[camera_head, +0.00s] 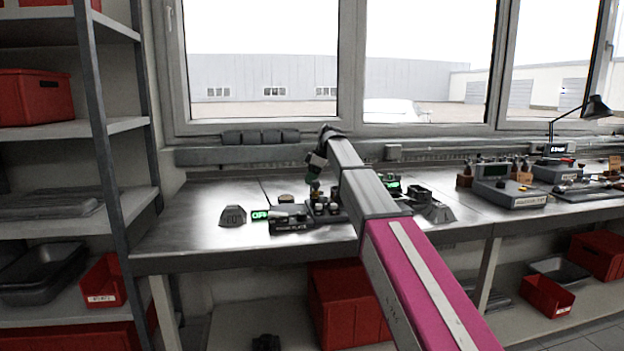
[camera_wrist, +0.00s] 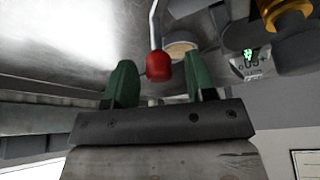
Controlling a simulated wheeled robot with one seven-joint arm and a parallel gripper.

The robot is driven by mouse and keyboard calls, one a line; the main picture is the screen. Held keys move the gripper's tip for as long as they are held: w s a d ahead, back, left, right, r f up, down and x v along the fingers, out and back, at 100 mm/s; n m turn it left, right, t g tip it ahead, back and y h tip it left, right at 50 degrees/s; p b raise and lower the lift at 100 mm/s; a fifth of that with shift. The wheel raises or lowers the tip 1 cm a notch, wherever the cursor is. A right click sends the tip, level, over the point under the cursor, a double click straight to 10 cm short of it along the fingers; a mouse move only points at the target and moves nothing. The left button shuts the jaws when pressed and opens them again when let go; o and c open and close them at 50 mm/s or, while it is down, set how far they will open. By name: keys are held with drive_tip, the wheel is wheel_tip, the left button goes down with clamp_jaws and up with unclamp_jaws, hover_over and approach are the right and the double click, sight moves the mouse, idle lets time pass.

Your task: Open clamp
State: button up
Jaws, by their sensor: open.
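A red knob (camera_wrist: 158,66) on a thin metal rod, which looks like the clamp's handle, shows in the wrist view. It lies between the two green fingertips of my gripper (camera_wrist: 161,80), with a gap visible on each side. My gripper is open and holds nothing. In the head view my gripper (camera_head: 313,182) reaches down over the fixture (camera_head: 292,226) on the metal workbench. The clamp's body is too small and partly hidden by my arm there, so I cannot tell its lever position.
A grey block (camera_head: 232,216) and a green display (camera_head: 260,215) stand left of the fixture. A bench device (camera_head: 508,193) and a desk lamp (camera_head: 596,107) are farther right. The workbench (camera_head: 180,222) is clear at its left end. A window wall lies behind.

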drive_tip(key=v, duration=1)
drive_tip(key=shift+r, duration=0.35)
drive_tip(key=shift+s+d, duration=0.15)
drive_tip(key=shift+s, duration=0.05)
